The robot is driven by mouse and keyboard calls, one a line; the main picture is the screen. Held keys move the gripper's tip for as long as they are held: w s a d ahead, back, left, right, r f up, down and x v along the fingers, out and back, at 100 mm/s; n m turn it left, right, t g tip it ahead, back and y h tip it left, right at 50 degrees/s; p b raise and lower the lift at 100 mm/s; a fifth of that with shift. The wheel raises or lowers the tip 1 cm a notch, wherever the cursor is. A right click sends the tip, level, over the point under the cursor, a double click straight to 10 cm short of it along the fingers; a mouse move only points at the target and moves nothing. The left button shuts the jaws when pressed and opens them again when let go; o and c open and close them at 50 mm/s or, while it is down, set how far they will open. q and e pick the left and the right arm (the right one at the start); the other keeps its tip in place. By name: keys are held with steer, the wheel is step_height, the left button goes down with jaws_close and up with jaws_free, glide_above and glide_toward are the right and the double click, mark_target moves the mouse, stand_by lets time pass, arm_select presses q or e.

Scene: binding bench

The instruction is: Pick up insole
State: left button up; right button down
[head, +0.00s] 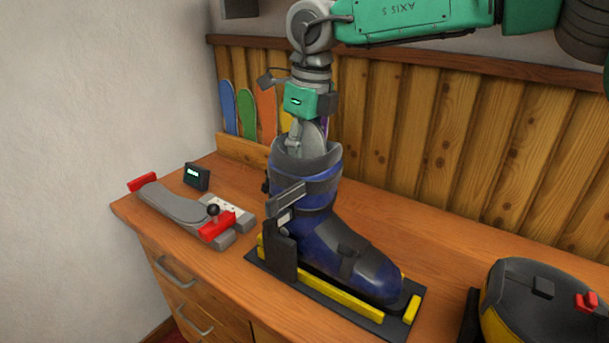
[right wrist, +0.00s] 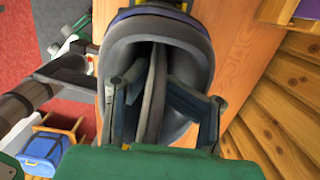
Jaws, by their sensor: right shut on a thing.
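A dark blue and grey ski boot (head: 340,245) stands upright on the bench, its open cuff facing up. My right gripper (right wrist: 153,76) reaches down into the boot opening. Its two fingers close in on a thin grey insole (right wrist: 155,105) that stands on edge inside the boot cuff. In the head view the grey insole (head: 313,132) shows partly above the cuff, just below the green wrist. Its lower part is hidden inside the boot. My left gripper is in neither view.
The boot sits in a black and yellow holder (head: 411,307). A grey and red clamp fixture (head: 172,203) and a small dark display (head: 197,176) are at the left. A yellow and black machine (head: 525,305) stands at right.

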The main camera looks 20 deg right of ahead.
steer(key=r, duration=0.1)
steer(key=a+r, duration=0.1)
steer(key=r, duration=0.1)
steer(key=shift+a+r, duration=0.3)
steer(key=r, duration=0.3)
steer(key=d+r+p, duration=0.1)
steer(key=r, duration=0.4)
steer(key=shift+d+r, duration=0.25)
steer(key=shift+r, duration=0.1)
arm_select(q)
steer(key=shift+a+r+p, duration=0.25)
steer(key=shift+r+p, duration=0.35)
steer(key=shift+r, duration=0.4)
arm_select(e)
steer(key=shift+a+r, duration=0.15)
steer(key=shift+r, duration=2.65)
arm_select(q)
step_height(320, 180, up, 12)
steer(key=p, duration=1.2)
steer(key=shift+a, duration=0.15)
arm_select(e)
step_height(320, 180, up, 10)
steer(key=shift+a+r, duration=0.2)
steer(key=shift+a, duration=0.05)
